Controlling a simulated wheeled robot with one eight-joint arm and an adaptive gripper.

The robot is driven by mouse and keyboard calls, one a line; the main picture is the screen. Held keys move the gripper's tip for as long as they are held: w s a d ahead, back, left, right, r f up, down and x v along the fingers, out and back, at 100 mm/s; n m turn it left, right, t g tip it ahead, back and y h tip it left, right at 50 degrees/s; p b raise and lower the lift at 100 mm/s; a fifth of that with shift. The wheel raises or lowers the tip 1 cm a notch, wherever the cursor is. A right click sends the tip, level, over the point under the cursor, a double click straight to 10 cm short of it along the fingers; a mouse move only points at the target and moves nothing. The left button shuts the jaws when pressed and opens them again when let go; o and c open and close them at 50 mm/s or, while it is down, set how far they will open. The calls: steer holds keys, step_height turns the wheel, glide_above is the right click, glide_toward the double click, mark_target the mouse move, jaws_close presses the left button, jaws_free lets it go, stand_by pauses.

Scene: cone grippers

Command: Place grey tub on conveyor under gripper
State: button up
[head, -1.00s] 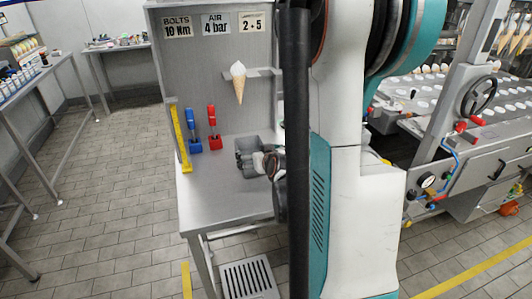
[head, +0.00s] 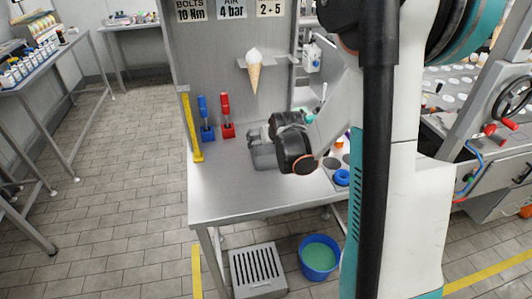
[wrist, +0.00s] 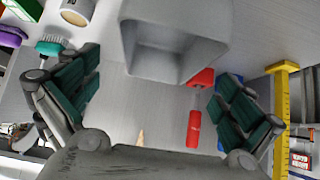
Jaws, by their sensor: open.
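The grey tub (head: 262,152) stands on the steel workbench, partly hidden behind my arm's end in the head view. In the wrist view the open-topped grey tub (wrist: 178,50) lies at the top centre, just beyond the fingers. My gripper (wrist: 155,80) is open, with its green-padded fingers wide apart on the left and right and nothing between them. In the head view my gripper (head: 274,133) is low over the bench at the tub, its fingertips mostly hidden. A machine bed with rows of white round spots (head: 455,85) stands at the right; I cannot tell which part is the conveyor.
Blue (head: 206,118) and red (head: 226,115) handled tools stand left of the tub. An ice cream cone (head: 254,72) hangs behind. A blue bucket (head: 319,257) and grey grated box (head: 257,270) sit below. The bench front is clear.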

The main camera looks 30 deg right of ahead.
mark_target(265, 148)
steer(key=shift+b+x, duration=1.15)
steer(key=shift+x, duration=2.2)
steer(key=shift+w+a+r, duration=0.15)
steer(key=shift+w+r, duration=0.05)
steer(key=shift+c, duration=0.6)
steer(key=c, duration=0.9)
steer(key=shift+c, duration=0.2)
